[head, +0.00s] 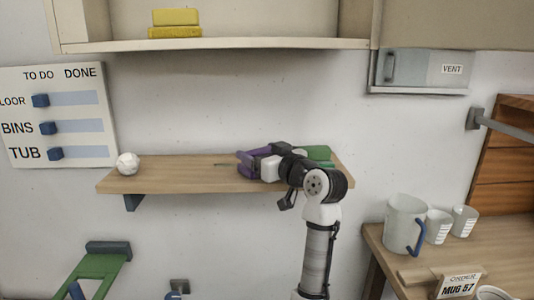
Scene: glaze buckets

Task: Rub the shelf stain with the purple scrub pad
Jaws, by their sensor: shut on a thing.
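The wooden wall shelf (165,178) runs across the middle of the head view. A small, thin dark mark (224,164), which looks like the stain, shows on its top. My gripper (247,164) reaches over the right half of the shelf from the right and points left. It is shut on the purple scrub pad (244,157), just right of the mark. The fingers and wrist hide part of the pad. I cannot tell whether the pad touches the shelf.
A white crumpled ball (127,163) sits at the shelf's left end. A green object (318,153) lies at the right end, partly behind my arm. An upper shelf (230,45) holds yellow blocks (175,22). A jug (404,224) and cups stand on the right table.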

